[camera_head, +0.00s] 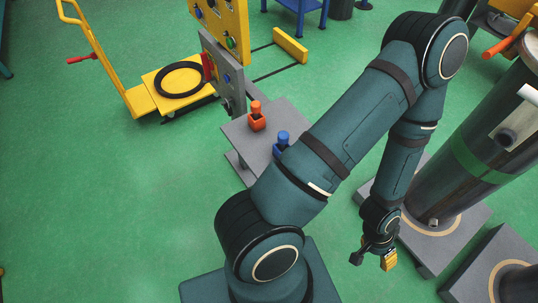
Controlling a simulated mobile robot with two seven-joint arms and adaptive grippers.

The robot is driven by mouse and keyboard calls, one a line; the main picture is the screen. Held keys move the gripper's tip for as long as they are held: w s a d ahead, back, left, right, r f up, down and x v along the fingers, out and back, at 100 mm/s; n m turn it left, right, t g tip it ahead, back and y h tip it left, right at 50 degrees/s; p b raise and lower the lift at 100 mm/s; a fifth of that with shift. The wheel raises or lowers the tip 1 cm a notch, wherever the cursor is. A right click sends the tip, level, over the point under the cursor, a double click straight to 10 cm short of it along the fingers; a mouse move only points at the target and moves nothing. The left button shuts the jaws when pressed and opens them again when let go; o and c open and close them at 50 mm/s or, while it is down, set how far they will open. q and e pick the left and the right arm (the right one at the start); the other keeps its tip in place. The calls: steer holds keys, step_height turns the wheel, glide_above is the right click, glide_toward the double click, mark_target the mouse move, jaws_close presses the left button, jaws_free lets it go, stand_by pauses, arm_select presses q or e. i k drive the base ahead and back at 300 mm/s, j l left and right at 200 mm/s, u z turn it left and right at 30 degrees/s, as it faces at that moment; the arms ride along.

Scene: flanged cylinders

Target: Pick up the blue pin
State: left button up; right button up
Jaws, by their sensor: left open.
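The blue pin (282,138) stands upright on a small grey table (243,148), near the picture's middle. My left upper arm passes in front of its lower right side and hides part of the table. An orange-red pin (257,117) stands on the same table, to the left of and behind the blue one. My left gripper (373,258) hangs low at the lower right, well apart from the blue pin and to its right. Its fingers are spread, with nothing seen between them. My right gripper does not show.
A large dark cylinder with a green band (475,160) stands on a grey base right of my gripper. A grey panel (225,75) rises behind the table. A yellow cart (150,82) holding a black ring stands at upper left. Green floor is clear at left.

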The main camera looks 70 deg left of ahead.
mark_target(284, 136)
steer(key=k+l+u, duration=0.15)
steer(key=u, duration=0.3)
steer(key=k+l+u, duration=0.1)
steer(key=k+u, duration=0.15)
steer(key=u, duration=0.25)
steer(key=i+j+u, duration=0.1)
steer(key=u, duration=0.25)
steer(key=i+u, duration=0.3)
steer(key=i+j+u, duration=0.1)
steer(key=u, duration=0.25)
